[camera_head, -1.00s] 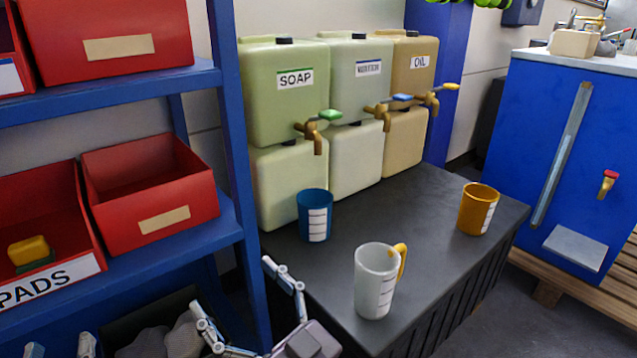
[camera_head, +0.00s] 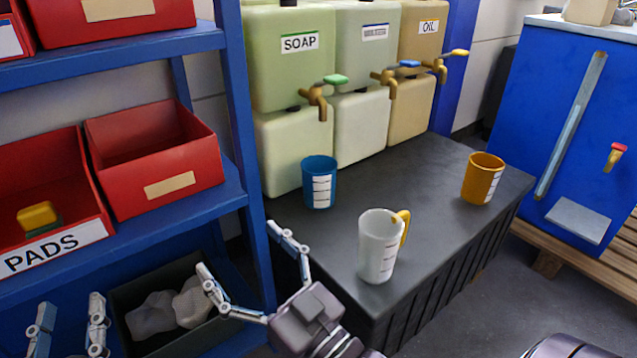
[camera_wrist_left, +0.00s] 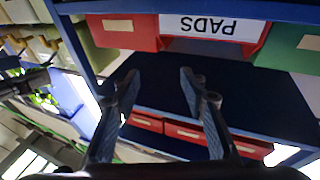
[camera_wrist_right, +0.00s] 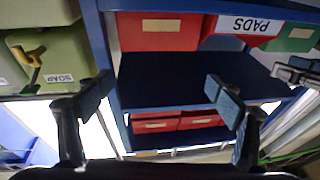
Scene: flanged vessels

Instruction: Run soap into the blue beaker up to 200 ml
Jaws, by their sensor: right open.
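The blue beaker (camera_head: 319,184) stands upright on the dark bench with its white scale facing me, in front of the soap container and a little below its tap. The soap container (camera_head: 288,75) carries a SOAP label and a brass tap with a green handle (camera_head: 335,80). The soap tap also shows in the right wrist view (camera_wrist_right: 36,62). My right gripper (camera_head: 242,246) is open and empty, left of the bench's near corner. My left gripper (camera_head: 68,318) is open and empty at the lower left, before the blue shelf.
A white jug (camera_head: 378,250) with a yellow handle and an orange beaker (camera_head: 482,180) stand on the bench (camera_head: 440,225). Two more containers with blue and yellow tap handles stand beside the soap. The blue shelf (camera_head: 243,150) with red bins borders the bench's left side.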

